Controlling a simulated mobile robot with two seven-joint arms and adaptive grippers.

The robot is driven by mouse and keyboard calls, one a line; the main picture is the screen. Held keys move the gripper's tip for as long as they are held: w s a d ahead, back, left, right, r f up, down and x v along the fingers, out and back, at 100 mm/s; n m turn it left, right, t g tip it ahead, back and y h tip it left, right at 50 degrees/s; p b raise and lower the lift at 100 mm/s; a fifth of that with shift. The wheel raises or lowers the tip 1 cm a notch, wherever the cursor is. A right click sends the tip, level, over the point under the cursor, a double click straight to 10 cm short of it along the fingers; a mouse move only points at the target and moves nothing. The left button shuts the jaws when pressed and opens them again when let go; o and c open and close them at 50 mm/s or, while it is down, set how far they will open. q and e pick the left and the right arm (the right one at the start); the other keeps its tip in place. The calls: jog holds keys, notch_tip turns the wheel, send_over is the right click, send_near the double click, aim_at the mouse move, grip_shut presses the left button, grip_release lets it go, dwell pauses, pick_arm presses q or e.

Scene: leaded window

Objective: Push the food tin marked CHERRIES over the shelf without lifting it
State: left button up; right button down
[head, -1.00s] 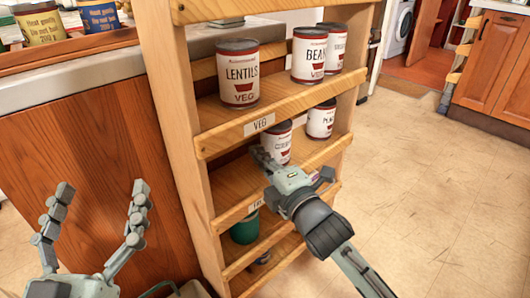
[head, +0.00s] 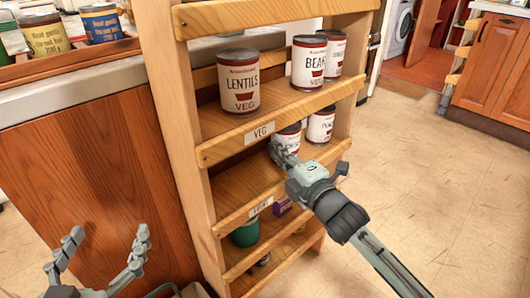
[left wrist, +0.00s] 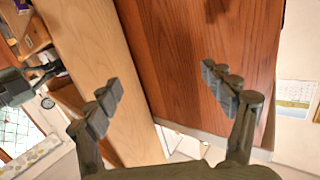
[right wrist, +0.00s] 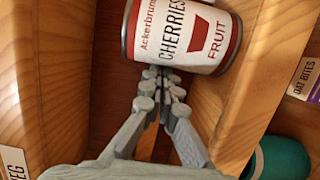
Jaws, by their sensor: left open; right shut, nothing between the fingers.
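The CHERRIES tin (right wrist: 183,35), white with red bands, fills the top of the right wrist view. In the head view it (head: 288,137) stands on the shelf (head: 238,188) below the VEG label, partly hidden by my right gripper. My right gripper (head: 280,150) is shut and empty, low against the left side of the tin. In the right wrist view its fingertips (right wrist: 163,76) meet the tin's edge; I cannot tell whether they touch. My left gripper (head: 105,245) is open and empty in front of the wooden cabinet, away from the shelves.
Another tin (head: 320,124) stands close right of the CHERRIES tin. The LENTILS tin (head: 239,82) and BEANS tin (head: 308,62) stand on the shelf above. A purple box (head: 282,206) and a green container (head: 245,232) are lower down. The shelf left of my right gripper is clear.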

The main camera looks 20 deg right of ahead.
aim_at(295, 145)
jog(key=d, duration=0.1)
jog(key=w+d+p, duration=0.1)
jog(key=d, duration=0.3)
jog(key=shift+w+p, duration=0.3)
jog(key=shift+w, duration=0.05)
pick_arm(q)
jog(key=s+a+f+g+y, duration=0.2)
jog(key=a+f+g, duration=0.3)
jog(key=f, duration=0.4)
jog(key=shift+s+a+n+y, duration=0.25)
jog(key=shift+a+n+y, duration=0.05)
jog(key=shift+a+y, duration=0.2)
pick_arm(e)
jog(key=shift+a, duration=0.1)
